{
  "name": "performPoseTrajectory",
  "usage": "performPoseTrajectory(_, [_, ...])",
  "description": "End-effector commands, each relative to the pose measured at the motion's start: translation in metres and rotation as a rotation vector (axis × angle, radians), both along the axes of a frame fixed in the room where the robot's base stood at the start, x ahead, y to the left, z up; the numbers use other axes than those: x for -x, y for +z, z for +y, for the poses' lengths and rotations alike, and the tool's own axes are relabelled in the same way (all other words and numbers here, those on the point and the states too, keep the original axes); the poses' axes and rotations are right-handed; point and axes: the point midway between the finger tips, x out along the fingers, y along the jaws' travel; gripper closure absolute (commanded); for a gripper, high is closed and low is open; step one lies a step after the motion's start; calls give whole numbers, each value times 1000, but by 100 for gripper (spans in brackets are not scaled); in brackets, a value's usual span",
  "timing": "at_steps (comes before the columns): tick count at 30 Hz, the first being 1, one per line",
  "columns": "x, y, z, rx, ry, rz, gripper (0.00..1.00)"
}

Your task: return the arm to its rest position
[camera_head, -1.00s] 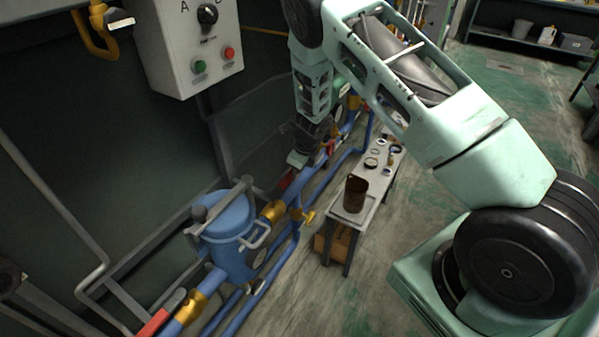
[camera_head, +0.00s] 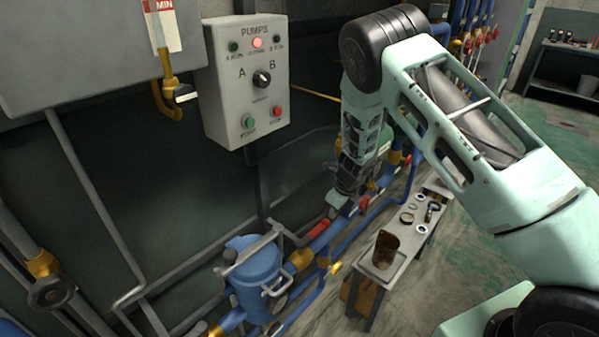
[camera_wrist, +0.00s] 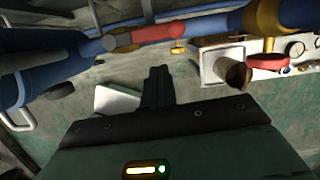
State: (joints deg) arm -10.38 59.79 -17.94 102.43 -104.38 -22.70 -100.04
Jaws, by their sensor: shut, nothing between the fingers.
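My arm rises from the lower right of the head view, bends at a black elbow joint and hangs down toward the blue pipework. My gripper (camera_head: 338,201) is at its lower end, close to a red valve handle (camera_head: 314,231); whether they touch I cannot tell. In the wrist view my gripper (camera_wrist: 159,72) shows as two dark fingers shut together with nothing between them. A red handle (camera_wrist: 158,33) on a blue pipe lies just beyond the fingertips in that view.
A small bench (camera_head: 407,251) with a rusty can (camera_head: 385,249) and several rings stands right of the pipes. A blue filter vessel (camera_head: 256,271) is at lower centre. The pump control box (camera_head: 249,80) hangs on the wall left of my arm. Green floor lies open at right.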

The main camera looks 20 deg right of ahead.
Motion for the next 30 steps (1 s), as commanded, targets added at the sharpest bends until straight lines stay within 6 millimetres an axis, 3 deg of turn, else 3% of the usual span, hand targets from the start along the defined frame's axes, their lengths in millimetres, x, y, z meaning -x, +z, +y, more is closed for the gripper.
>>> performPoseTrajectory(4, [-2, 5, 4, -8, -26, -8, 100])
performPoseTrajectory(7, [-8, 25, 20, -47, -159, -44, 100])
performPoseTrajectory(11, [-13, 77, 58, -162, -528, -104, 100])
performPoseTrajectory(14, [0, 124, 89, -278, -884, -114, 100])
performPoseTrajectory(17, [28, 164, 115, -381, -1232, -84, 100])
performPoseTrajectory(20, [70, 198, 138, -461, -1569, -23, 100])
performPoseTrajectory(24, [149, 234, 163, -512, -2022, 91, 100])
performPoseTrajectory(30, [274, 265, 182, -447, -2591, 233, 100])
